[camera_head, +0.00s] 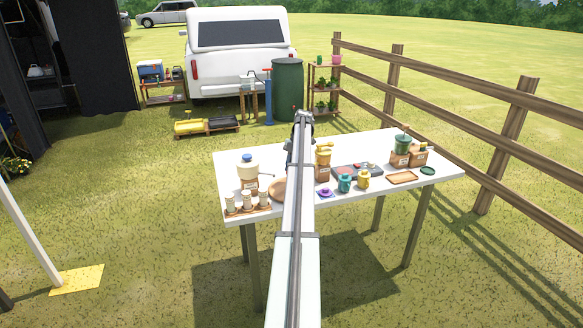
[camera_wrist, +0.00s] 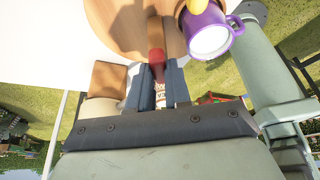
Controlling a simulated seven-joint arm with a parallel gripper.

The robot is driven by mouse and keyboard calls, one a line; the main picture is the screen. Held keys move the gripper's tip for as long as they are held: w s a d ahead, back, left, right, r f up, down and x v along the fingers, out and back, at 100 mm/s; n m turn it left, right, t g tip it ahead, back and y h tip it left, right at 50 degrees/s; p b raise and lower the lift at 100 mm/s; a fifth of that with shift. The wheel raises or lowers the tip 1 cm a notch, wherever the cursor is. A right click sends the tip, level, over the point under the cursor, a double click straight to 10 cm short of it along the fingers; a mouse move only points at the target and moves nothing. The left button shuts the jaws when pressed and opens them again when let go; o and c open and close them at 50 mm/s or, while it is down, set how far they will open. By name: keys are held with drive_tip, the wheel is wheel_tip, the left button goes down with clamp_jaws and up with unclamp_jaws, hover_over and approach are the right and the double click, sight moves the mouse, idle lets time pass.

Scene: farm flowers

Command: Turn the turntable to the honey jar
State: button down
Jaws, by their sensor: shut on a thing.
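The turntable (camera_wrist: 118,22) is a round wooden disc at the top of the wrist view. In the head view its left part (camera_head: 277,190) shows on the table, the rest hidden behind my arm. My gripper (camera_wrist: 160,75) is at the disc's edge, its dark fingers closed around a narrow red-tipped piece (camera_wrist: 157,57). A purple mug (camera_wrist: 208,38) is beside the fingers, over the disc in this view; whether it stands on it I cannot tell. In the head view my arm mostly hides the gripper. I cannot tell for sure which container is the honey jar.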

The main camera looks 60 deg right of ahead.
drive_tip(key=shift+n+g, duration=0.5)
drive_tip(key=shift+n, duration=0.6)
drive_tip(key=c, duration=1.1)
unclamp_jaws()
drive_tip(key=shift+o, duration=0.2)
drive_tip(key=shift+d+r, duration=0.25)
drive_tip(key=shift+r, duration=0.2)
drive_tip(key=d, duration=1.2)
drive_tip(key=shift+s, duration=0.1)
